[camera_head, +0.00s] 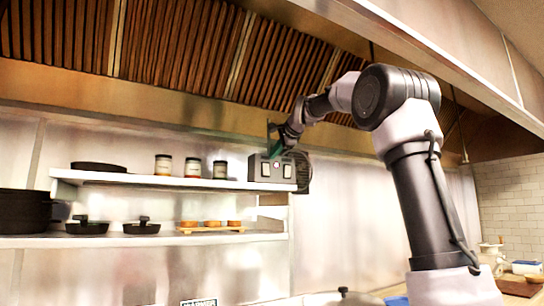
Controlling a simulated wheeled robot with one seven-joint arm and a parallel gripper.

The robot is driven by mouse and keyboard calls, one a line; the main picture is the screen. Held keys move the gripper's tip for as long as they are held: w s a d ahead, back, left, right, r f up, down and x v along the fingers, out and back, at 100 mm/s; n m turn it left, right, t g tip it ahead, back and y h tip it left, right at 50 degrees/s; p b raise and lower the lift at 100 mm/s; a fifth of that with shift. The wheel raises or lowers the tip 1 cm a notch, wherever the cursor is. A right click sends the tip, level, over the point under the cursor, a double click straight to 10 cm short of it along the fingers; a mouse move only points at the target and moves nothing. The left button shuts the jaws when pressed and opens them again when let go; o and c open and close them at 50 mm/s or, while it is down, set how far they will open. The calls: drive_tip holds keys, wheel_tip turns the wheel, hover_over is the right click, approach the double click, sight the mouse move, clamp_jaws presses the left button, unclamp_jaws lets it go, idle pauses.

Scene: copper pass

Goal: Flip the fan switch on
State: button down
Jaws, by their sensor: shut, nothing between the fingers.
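A grey switch box (253,172) stands at the right end of the upper wall shelf. Its front face carries two pale rocker switches, a left switch (265,169) and a right switch (287,171). The picture is too small to tell which way each rocker is set, or which one is the fan's. A dark round fan-like grille (304,172) shows behind the box on its right. My gripper (277,150) is shut and empty, at the top edge of the box, above the two switches. I cannot tell whether it touches the box.
The upper shelf (135,180) holds a dark pan (98,166) and several jars (192,167). The lower shelf (160,239) holds a black pot (25,210), small lidded pans and a wooden board. The hood (120,108) overhangs above. The wall right of the box is bare.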

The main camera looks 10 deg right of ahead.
drive_tip(key=s+d+r, duration=0.2)
drive_tip(key=s+r, duration=0.4)
drive_tip(key=s, duration=0.1)
drive_tip(key=shift+s+d+r, duration=0.2)
drive_tip(key=shift+s+d, duration=0.05)
drive_tip(key=shift+s, duration=0.1)
drive_tip(key=s+d+f+n+g+h, duration=0.1)
drive_tip(key=s+f+n, duration=0.4)
drive_tip(key=s+f, duration=1.1)
drive_tip(key=s+d+f+n+g+h, duration=0.1)
drive_tip(key=s+f+n+g, duration=0.3)
drive_tip(key=s+f, duration=1.2)
wheel_tip(320, 180, down, 7)
drive_tip(key=shift+d+f+n, duration=0.15)
drive_tip(key=shift+d+n, duration=0.1)
drive_tip(key=shift+n, duration=0.35)
drive_tip(key=shift+s, duration=0.1)
